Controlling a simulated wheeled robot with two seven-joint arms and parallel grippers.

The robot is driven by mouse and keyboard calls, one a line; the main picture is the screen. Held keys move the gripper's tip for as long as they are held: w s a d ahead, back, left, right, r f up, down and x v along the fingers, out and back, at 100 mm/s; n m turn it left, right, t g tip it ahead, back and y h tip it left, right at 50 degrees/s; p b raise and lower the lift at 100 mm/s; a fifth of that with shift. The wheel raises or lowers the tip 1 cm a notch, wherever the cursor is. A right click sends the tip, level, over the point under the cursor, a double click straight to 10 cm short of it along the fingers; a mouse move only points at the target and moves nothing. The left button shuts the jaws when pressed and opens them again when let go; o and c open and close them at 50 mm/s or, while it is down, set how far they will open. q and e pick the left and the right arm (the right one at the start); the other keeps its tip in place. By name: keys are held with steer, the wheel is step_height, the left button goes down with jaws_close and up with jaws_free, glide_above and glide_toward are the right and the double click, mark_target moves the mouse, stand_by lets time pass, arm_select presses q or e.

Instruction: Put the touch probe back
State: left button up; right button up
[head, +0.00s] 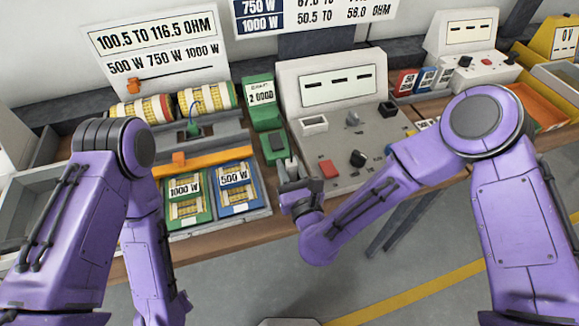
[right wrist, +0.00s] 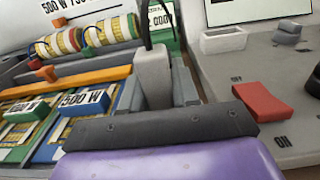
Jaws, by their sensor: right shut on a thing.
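My right gripper (head: 291,168) is shut in front of the green unit (head: 264,116), between the panel lamination fixture and the grey console. In the right wrist view its grey fingers (right wrist: 170,82) stand upright close together. The held thing, probably the touch probe, is mostly hidden by the fingers. A thin black curved piece (right wrist: 147,24), perhaps its lead, rises behind them. The green unit, with a 2 0000 readout, also shows behind the fingers in the right wrist view (right wrist: 160,16). My left arm comes in at left, but its gripper is out of view.
At left are mesh rolls (head: 207,97), an orange bar (head: 205,161), and 1000 W and 500 W cards (head: 237,188). An orange tray (head: 538,108) lies far right.

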steer(key=shift+s, duration=0.1)
steer(key=o, duration=1)
steer(key=shift+r, duration=0.1)
steer(key=shift+c, duration=0.2)
steer(key=shift+s+f, duration=0.2)
steer(key=shift+s, duration=0.15)
steer(key=b+v, duration=0.4)
steer(key=v, duration=0.4)
steer(key=shift+s+d, duration=0.15)
steer(key=shift+s, duration=0.2)
steer(key=shift+s+d+r, duration=0.15)
steer(key=shift+s+d, duration=0.05)
steer(key=shift+s, duration=0.3)
